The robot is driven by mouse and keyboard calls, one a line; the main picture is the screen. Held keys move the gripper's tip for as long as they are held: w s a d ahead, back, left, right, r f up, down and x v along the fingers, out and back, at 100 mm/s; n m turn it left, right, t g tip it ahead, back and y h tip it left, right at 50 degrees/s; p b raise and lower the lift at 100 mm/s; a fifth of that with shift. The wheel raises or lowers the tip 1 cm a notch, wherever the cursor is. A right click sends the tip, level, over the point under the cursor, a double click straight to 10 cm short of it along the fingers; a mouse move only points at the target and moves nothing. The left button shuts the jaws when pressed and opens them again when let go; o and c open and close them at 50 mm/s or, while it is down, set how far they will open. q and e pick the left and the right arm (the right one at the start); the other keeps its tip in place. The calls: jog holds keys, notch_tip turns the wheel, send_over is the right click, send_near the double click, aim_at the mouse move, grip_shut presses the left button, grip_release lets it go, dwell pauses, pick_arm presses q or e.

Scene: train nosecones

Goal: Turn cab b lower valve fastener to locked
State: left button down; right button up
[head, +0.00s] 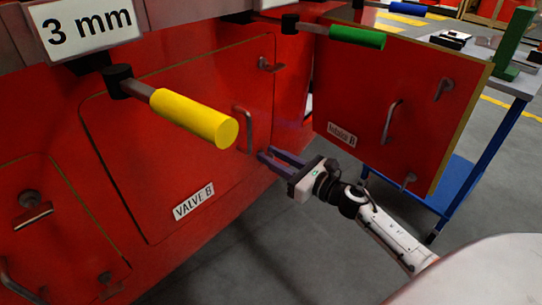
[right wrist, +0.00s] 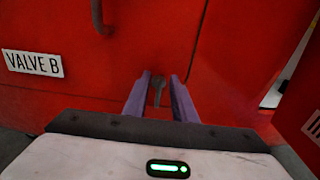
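The red Valve B panel (head: 170,110) lies flush in the red cab side, with its white label (head: 194,201). The lower fastener (right wrist: 157,90) is a small grey key-like piece near the panel's lower right edge. In the right wrist view it points roughly down and stands between my right fingers. My right gripper (head: 269,156) is open, its two purple fingers reaching toward the panel; the fingers also show in the right wrist view (right wrist: 157,86). I cannot tell whether they touch the fastener. In the head view the fastener is not clearly visible. My left gripper is out of view.
The panel's handle (head: 243,130) and upper fastener (head: 270,65) are close above my gripper. A yellow handle (head: 194,117) juts out above the panel. An open red door (head: 390,100) stands to the right, before a blue-legged table (head: 486,150). Grey floor below is clear.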

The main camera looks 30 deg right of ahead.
jog(key=shift+w+a, duration=0.1)
jog(key=shift+w, duration=0.2)
grip_shut()
